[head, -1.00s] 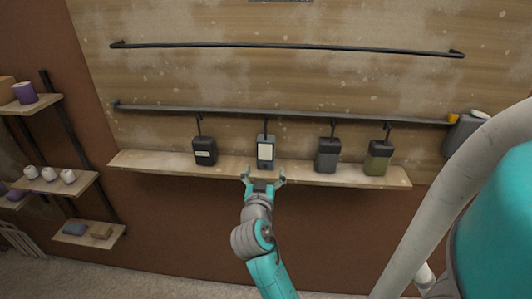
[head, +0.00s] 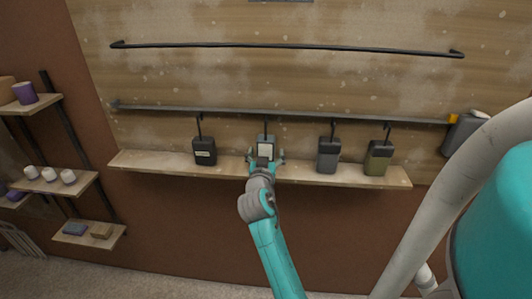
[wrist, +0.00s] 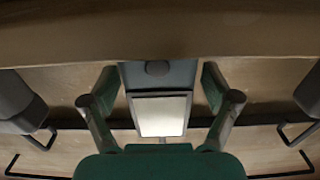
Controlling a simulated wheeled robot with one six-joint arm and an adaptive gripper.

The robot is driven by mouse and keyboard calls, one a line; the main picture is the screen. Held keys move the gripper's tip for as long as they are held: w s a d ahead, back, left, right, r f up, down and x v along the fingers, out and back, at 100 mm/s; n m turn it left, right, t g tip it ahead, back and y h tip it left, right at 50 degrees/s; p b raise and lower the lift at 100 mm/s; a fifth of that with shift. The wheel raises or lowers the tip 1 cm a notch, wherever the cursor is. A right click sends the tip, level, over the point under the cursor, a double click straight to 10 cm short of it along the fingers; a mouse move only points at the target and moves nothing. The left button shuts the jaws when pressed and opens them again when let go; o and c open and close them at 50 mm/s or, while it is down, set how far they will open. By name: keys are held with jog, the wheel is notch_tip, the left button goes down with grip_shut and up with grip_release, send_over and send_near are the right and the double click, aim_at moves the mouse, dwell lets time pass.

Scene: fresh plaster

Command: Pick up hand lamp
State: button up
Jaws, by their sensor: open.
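The hand lamp (head: 265,148) is a grey-blue block with a pale front panel. It hangs from a hook on the lower rail, just above the wooden shelf. My gripper (head: 266,157) is open in front of it, with one finger to each side. The wrist view, which looks upside down, shows the lamp's body and bright panel (wrist: 160,115) between the open fingers of my gripper (wrist: 158,82). Gaps show between fingers and lamp. My gripper hides the lamp's lower part in the head view.
A black box (head: 204,150) hangs to the left; a dark grey one (head: 328,155) and an olive one (head: 378,158) hang to the right. The shelf (head: 140,162) runs below, the lower rail (head: 160,109) above. Side shelves (head: 82,183) stand at left.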

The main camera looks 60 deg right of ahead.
jog(key=c, duration=1.4)
jog(key=shift+c, duration=0.2)
jog(key=shift+r, duration=0.15)
